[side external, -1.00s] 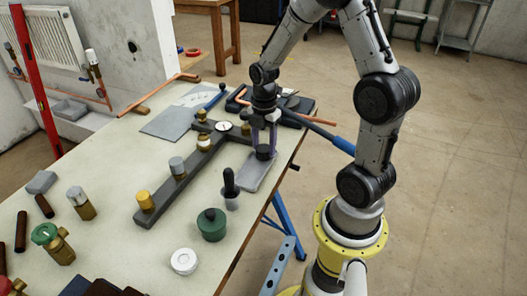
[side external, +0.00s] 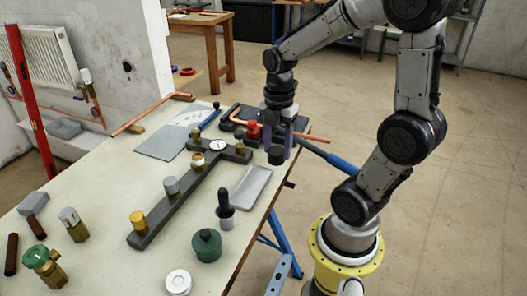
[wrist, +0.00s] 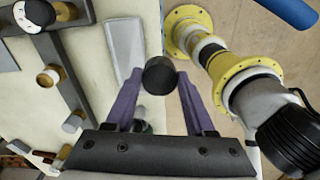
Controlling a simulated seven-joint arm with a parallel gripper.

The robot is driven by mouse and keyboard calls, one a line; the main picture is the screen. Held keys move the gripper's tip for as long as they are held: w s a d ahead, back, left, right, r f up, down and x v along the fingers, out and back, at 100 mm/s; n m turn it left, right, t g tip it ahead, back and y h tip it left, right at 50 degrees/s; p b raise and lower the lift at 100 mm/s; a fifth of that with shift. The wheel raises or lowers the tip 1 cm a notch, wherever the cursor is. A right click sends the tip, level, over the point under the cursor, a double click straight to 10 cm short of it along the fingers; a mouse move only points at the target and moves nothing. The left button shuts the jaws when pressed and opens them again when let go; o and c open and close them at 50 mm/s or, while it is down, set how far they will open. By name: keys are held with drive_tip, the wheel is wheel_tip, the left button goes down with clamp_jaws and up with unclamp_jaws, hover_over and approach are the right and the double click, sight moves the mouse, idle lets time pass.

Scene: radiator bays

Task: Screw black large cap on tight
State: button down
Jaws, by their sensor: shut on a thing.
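A black round cap (side external: 275,157) is between the purple fingers of my gripper (side external: 278,147), held in the air beyond the right end of the grey tray. In the wrist view the black cap (wrist: 160,75) sits between the two fingertips of my gripper (wrist: 159,88), which is shut on it. The dark T-shaped manifold bar (side external: 160,229) lies on the bench to the left, apart from the cap. It carries a brass-capped fitting (side external: 138,219), a silver-capped fitting (side external: 171,186), other brass fittings (side external: 197,161) and a round gauge (side external: 218,145).
The grey tray (side external: 249,188) is empty. A black-topped dropper-like item (side external: 224,205), green pot (side external: 206,246) and white ring (side external: 178,283) stand near the front edge. A red item (side external: 253,130) and copper pipe are by my gripper.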

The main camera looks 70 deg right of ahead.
drive_tip(key=s+a+r, duration=0.3)
drive_tip(key=s, duration=0.2)
drive_tip(key=shift+m, duration=0.6)
drive_tip(key=w+d+r, duration=0.1)
drive_tip(key=w+r, duration=0.1)
drive_tip(key=w, duration=0.1)
drive_tip(key=w+d+r, duration=0.1)
drive_tip(key=w+r, duration=0.1)
drive_tip(key=shift+w+d, duration=0.2)
drive_tip(key=shift+d, duration=0.1)
drive_tip(key=w+d+r, duration=0.2)
drive_tip(key=w, duration=0.7)
drive_tip(key=n, duration=0.1)
hover_over(198, 155)
wheel_tip(198, 155, down, 8)
drive_tip(key=shift+w+r, duration=0.1)
drive_tip(key=shift+r, duration=0.1)
drive_tip(key=shift+f, duration=1.9)
drive_tip(key=shift+f, duration=1.1)
